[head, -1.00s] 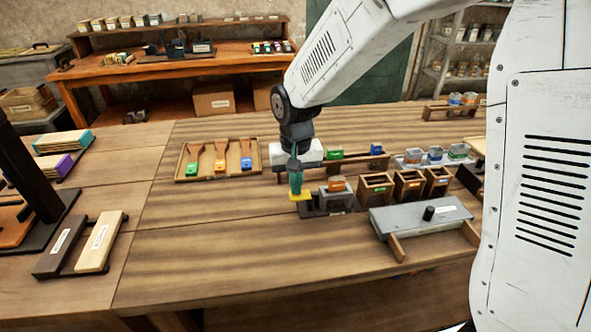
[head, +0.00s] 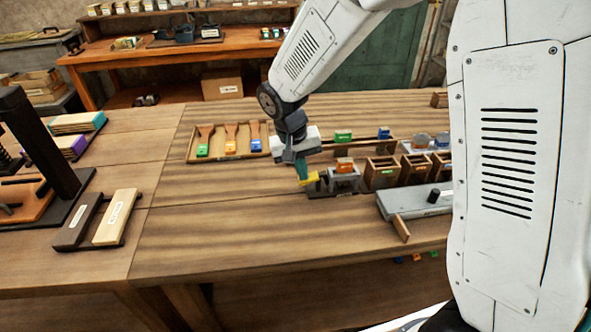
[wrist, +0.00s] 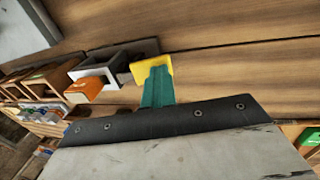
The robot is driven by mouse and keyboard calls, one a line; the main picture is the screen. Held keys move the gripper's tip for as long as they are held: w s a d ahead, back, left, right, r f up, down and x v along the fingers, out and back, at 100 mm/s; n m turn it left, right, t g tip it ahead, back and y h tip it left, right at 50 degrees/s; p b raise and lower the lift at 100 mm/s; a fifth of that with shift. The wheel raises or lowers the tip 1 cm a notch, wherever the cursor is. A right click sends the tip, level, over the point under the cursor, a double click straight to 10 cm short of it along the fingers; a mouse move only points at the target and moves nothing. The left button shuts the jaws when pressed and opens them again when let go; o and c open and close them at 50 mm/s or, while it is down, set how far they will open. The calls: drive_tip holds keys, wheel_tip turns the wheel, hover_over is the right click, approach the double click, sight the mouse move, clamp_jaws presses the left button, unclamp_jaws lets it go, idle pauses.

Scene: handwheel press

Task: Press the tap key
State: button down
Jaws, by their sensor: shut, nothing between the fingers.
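A small yellow pad (head: 313,178), which looks like the tap key, sits at the left end of a dark base beside a grey open block. My gripper (head: 301,170) points down at the pad's left side, its teal fingers together and empty. In the wrist view the teal fingertips (wrist: 157,86) overlap part of the yellow pad (wrist: 139,70). I cannot tell whether they touch it. The grey block (head: 343,180) has an orange piece (head: 345,164) at its top.
Wooden bins (head: 381,173) stand right of the block. A grey box (head: 415,203) with a black knob lies in front of them. A tray (head: 197,156) with coloured stamps is behind on the left. The table in front of the pad is clear.

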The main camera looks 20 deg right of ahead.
drive_tip(key=shift+s+f, duration=0.25)
drive_tip(key=shift+f, duration=0.3)
drive_tip(key=shift+r, duration=0.1)
drive_tip(key=shift+w+r, duration=0.15)
drive_tip(key=shift+r, duration=0.1)
drive_tip(key=a+v, duration=0.1)
drive_tip(key=v, duration=1.3)
drive_tip(key=shift+w+a, duration=0.3)
drive_tip(key=shift+a, duration=0.05)
drive_tip(key=shift+f, duration=0.1)
